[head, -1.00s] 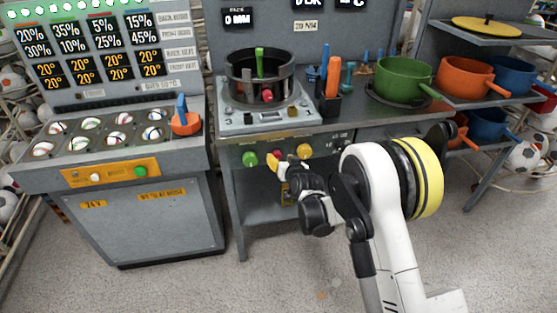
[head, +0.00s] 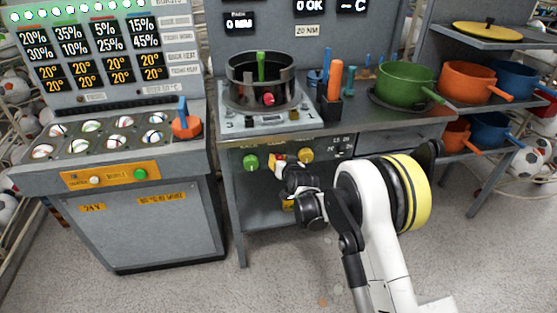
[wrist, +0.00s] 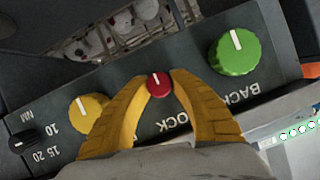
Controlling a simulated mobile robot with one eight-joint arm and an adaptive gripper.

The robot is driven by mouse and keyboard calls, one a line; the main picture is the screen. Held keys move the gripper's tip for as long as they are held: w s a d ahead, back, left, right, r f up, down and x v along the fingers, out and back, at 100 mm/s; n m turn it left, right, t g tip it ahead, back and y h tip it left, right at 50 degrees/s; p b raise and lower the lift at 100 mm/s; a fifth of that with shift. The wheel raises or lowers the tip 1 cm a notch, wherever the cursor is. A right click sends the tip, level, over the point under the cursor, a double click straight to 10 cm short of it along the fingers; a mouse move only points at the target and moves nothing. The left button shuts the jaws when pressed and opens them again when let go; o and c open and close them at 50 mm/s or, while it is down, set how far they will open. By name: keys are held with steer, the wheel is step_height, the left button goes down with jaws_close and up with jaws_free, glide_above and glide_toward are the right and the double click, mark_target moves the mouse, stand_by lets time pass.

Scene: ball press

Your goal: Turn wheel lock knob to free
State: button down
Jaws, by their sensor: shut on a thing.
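The red knob (wrist: 159,86) sits on the grey front panel between the two yellow fingers of my gripper (wrist: 159,82) in the wrist view. One fingertip is on each side, and the gripper is shut on it. A short white mark on the knob points toward the top of that picture. Lettering ending in "OCK" shows below the knob, partly hidden by a finger. In the head view my gripper (head: 279,161) is at the panel, between the green and yellow knobs, and largely hides the red knob.
A green knob (wrist: 235,52) is to the right of my gripper in the wrist view, and a yellow knob (wrist: 85,113) is to its left. A small black knob (wrist: 22,140) is farther left.

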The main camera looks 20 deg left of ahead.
steer(key=shift+n, duration=0.3)
steer(key=n+t+h, duration=0.1)
steer(key=n+h, duration=0.1)
steer(key=shift+a+n, duration=0.1)
steer(key=shift+n, duration=0.2)
steer(key=n+t+h, duration=0.1)
steer(key=n, duration=0.2)
steer(key=shift+f+t+h, duration=0.1)
steer(key=shift+t+h, duration=0.2)
steer(key=n+t+h, duration=0.1)
steer(key=n, duration=0.2)
steer(key=shift+t, duration=0.4)
steer(key=shift+n+t+h, duration=0.3)
steer(key=shift+n+t, duration=0.5)
steer(key=shift+n, duration=1)
steer(key=c, duration=1.1)
jaws_free()
